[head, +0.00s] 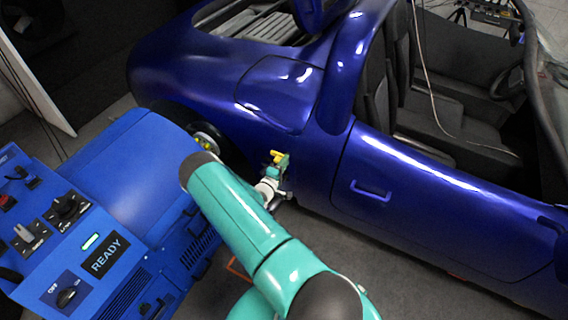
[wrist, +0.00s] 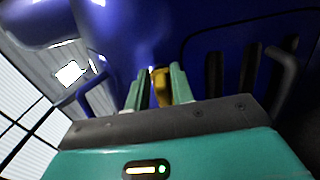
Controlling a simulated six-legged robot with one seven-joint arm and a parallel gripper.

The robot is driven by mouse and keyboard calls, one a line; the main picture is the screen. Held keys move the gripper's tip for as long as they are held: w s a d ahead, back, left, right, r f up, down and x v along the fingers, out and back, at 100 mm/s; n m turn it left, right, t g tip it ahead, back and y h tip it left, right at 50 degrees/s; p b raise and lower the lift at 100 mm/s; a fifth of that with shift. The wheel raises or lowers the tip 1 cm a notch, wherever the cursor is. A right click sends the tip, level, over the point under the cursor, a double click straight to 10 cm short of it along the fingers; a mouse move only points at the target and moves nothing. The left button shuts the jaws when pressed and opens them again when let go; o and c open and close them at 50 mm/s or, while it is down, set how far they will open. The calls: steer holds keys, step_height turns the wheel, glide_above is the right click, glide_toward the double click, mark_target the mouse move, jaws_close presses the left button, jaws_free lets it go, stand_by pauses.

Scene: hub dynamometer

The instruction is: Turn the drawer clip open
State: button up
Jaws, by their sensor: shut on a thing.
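A small yellow piece, which I take for the drawer clip (wrist: 160,86), stands between the two pale green fingers of my gripper (wrist: 154,78) in the wrist view. The fingers are shut on it and hide its sides. Behind it is a blue surface, with an outlined panel (wrist: 232,72) with dark slots to its right. In the head view the yellow clip (head: 278,156) shows at the tip of my gripper (head: 276,166), between the blue machine and the blue car. How far the clip is turned cannot be told.
A blue car (head: 430,190) with open seats fills the right and back. A grey bar handle (wrist: 284,80) juts out at the right of the wrist view. Grey floor shows between car and console.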

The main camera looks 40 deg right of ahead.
stand_by(0.3)
steer(key=o, duration=0.7)
steer(key=shift+o, duration=0.2)
steer(key=v, duration=1.3)
steer(key=shift+a, duration=0.4)
